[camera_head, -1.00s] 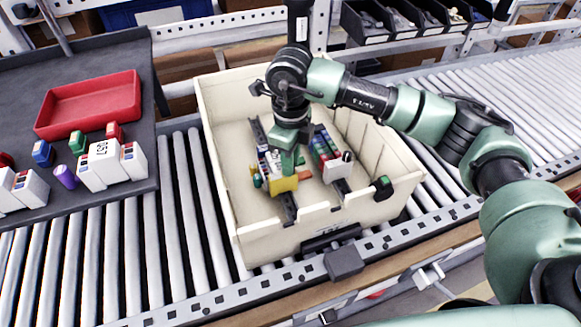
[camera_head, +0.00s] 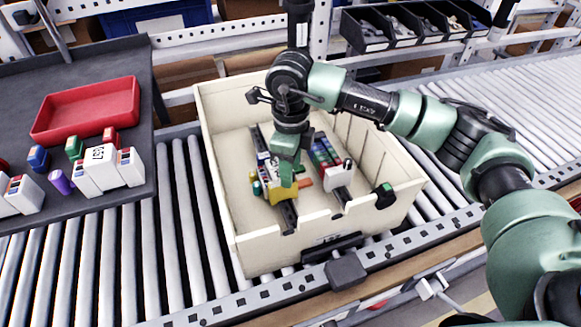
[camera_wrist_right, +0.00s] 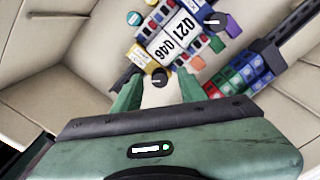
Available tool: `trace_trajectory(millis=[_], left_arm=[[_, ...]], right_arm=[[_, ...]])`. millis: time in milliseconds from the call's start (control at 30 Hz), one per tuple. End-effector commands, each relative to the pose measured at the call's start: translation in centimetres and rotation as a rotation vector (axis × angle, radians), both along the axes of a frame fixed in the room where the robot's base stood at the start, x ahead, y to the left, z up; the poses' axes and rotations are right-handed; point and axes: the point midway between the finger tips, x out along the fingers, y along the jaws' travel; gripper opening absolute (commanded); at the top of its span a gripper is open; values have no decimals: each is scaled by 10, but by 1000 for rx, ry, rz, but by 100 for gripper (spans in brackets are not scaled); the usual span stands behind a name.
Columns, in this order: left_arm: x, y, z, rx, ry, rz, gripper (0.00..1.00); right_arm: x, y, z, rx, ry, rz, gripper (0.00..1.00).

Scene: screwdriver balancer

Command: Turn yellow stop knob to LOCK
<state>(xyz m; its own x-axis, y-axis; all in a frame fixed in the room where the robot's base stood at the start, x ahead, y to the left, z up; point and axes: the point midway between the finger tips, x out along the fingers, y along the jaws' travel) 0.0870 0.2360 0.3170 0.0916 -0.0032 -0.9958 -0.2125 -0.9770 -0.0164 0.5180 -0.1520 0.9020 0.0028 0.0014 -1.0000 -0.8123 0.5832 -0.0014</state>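A yellow block (camera_head: 280,196) sits at the near end of a rail of modules in the cream bin. In the right wrist view the yellow block (camera_wrist_right: 140,56) is partly covered, and a round black knob (camera_wrist_right: 160,77) with a pale mark is beside it. I cannot read a LOCK label. My right gripper (camera_head: 286,178) points down over the yellow block. In the right wrist view its two green fingers (camera_wrist_right: 160,92) stand apart, with the knob just beyond the gap between their tips. I cannot tell whether they touch it. My left gripper is not in view.
The cream bin (camera_head: 222,150) stands on the roller conveyor (camera_head: 190,230). A second rail with red, green and blue modules (camera_head: 324,156) lies to the right. Bin walls surround the gripper. A grey table at left holds a red tray (camera_head: 85,108) and several small blocks.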

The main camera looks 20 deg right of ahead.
Motion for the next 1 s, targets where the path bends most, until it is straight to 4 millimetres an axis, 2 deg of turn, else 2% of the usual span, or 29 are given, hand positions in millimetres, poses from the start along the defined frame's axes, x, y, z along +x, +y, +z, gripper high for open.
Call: trace_trajectory(millis=[267, 700, 833, 1000], left_arm=[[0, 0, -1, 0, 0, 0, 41], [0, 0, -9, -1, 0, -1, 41], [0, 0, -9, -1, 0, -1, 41], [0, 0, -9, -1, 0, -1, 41]], right_arm=[[0, 0, 3, -1, 1, -1, 41], [0, 0, 68, 1, -2, -1, 41], [0, 0, 76, 0, 0, 0, 41], [0, 0, 78, 0, 1, 0, 41]])
